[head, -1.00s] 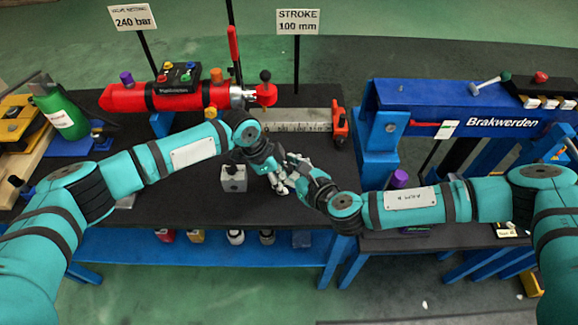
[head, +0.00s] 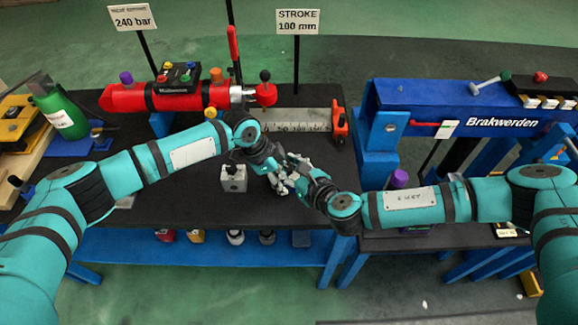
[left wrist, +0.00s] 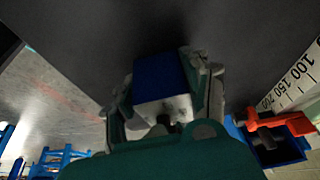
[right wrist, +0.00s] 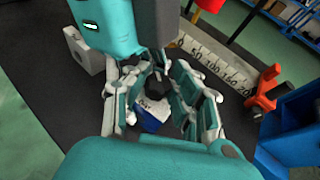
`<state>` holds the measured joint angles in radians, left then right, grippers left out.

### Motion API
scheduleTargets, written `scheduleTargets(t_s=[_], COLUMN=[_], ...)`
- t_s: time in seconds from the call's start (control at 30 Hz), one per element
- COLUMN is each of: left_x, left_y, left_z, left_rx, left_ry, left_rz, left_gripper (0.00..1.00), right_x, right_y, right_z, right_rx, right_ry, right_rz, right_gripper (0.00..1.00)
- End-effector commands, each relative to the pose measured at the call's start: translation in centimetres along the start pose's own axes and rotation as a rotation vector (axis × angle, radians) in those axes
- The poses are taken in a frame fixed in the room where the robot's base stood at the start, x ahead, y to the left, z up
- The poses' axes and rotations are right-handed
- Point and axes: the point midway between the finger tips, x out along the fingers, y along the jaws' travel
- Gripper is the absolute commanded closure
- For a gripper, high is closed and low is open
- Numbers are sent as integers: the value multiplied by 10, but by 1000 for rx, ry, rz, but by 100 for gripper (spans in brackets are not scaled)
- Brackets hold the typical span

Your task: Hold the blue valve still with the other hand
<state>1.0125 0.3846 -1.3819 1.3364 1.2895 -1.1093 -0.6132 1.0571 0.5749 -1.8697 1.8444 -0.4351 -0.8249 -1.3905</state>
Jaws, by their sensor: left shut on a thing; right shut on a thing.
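The blue valve (left wrist: 161,80), a small block with a blue face and a pale face, sits between the fingers of my left gripper (left wrist: 170,95) in the left wrist view. In the right wrist view its pale and blue faces (right wrist: 150,113) show below a black knob (right wrist: 157,84). The fingers of my right gripper (right wrist: 157,95) stand on both sides of it. Both grippers are shut on the valve, above the dark bench top. In the head view my left gripper (head: 279,178) and right gripper (head: 296,178) meet and mostly hide it.
Behind are a stroke scale (head: 290,121) with an orange stop (head: 340,120) and a red cylinder (head: 185,96). A blue press frame (head: 450,108) is at the right. The front of the bench (head: 200,208) is clear.

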Motion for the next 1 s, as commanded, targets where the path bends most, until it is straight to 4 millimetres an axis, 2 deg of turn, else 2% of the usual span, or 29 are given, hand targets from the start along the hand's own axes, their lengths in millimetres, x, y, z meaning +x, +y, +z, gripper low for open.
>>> scheduleTargets(t_s=[0.63,0.67,0.8,1.0], left_x=[1,1,1,1], left_y=[-2,-2,-1,-1], left_z=[4,4,4,4], left_rx=[-6,-5,-5,-3], left_ry=[-7,-7,-7,-6], left_rz=[-3,-3,-3,-2], left_gripper=[97,97,97,97], right_x=[-1,-1,0,0], right_y=[1,1,1,2], right_z=[-1,-1,-1,-1], right_rx=[1,1,1,1], right_ry=[2,2,2,2], right_rz=[2,2,2,4], right_gripper=[100,73,54,53])
